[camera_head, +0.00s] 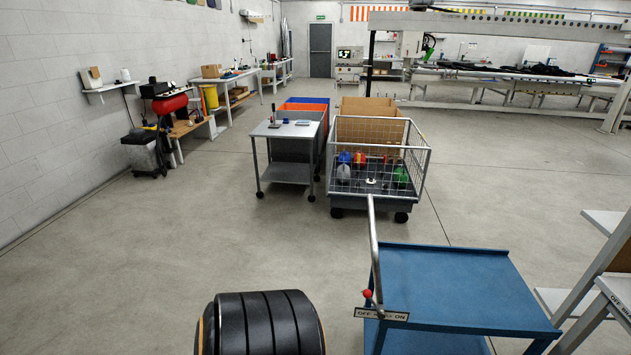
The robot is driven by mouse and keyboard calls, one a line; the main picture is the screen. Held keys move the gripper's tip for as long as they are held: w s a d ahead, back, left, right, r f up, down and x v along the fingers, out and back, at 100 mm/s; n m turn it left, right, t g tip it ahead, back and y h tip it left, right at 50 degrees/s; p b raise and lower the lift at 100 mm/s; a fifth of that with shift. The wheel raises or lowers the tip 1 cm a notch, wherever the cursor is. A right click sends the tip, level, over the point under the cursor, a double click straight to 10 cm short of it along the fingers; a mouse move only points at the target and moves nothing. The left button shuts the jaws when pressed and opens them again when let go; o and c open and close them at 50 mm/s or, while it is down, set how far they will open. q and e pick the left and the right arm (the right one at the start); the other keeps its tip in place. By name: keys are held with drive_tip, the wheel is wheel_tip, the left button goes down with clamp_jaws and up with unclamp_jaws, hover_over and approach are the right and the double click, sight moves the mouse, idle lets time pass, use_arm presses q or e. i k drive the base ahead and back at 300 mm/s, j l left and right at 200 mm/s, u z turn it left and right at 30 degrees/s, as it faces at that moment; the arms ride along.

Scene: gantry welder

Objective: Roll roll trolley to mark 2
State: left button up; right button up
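No trolley in view is labelled as the roll trolley, so I cannot tell for certain which one it is. A black banded cylinder (262,324) with a tan left edge is cut off by the bottom edge; it may be a roll, but what bears it is hidden. A blue trolley (450,285) with an empty top stands at the lower right. No floor mark 2 can be made out. Neither of my grippers is in view.
A wire cage trolley (380,130) with several coloured items stands ahead, beside a grey wheeled table (285,130). Benches line the left wall; the gantry (510,25) is behind right. Floor at left (130,260) is clear.

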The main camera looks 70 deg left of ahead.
sight(436, 300)
drive_tip(key=u, duration=1.75)
